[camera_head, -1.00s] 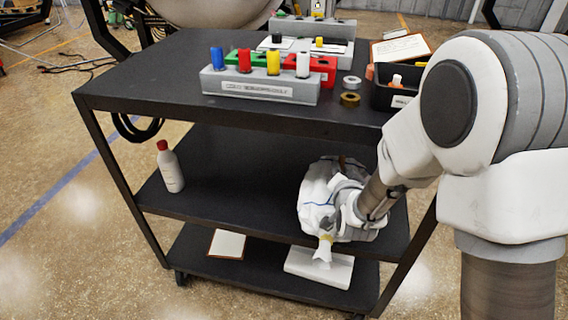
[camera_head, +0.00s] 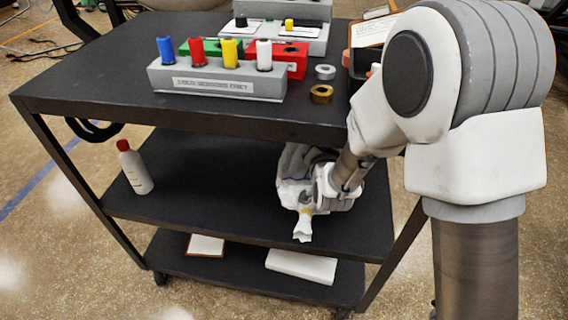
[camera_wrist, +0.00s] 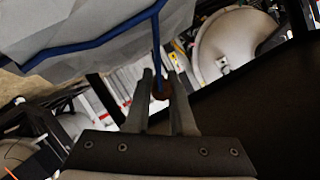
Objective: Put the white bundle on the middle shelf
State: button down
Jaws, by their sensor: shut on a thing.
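The white bundle (camera_head: 293,190), with a thin blue line on it, is over the right part of the cart's middle shelf (camera_head: 215,190) in the head view. A narrow white end hangs from it near the shelf's front edge. My gripper (camera_head: 325,192) is against its right side, partly hiding it. In the wrist view the bundle (camera_wrist: 90,30) fills the upper left, and the fingers (camera_wrist: 162,88) are shut around its blue cord at a small brown piece. I cannot tell whether the bundle touches the shelf.
A white bottle with a red cap (camera_head: 135,167) stands at the middle shelf's left. The cart's top (camera_head: 100,90) is close above my wrist and carries a grey block (camera_head: 215,82) with coloured pegs. A white slab (camera_head: 300,266) lies on the bottom shelf. The middle shelf's centre is clear.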

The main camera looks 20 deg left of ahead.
jog(key=shift+f+b, duration=1.35)
jog(key=shift+f, duration=2.75)
jog(key=c, duration=0.8)
grip_release()
jog(key=shift+f, duration=0.1)
jog(key=shift+o, duration=0.2)
jog(key=shift+r, duration=0.2)
jog(key=p+v, duration=0.3)
jog(key=v, duration=0.9)
jog(key=shift+f, duration=0.15)
jog(key=shift+s, duration=0.1)
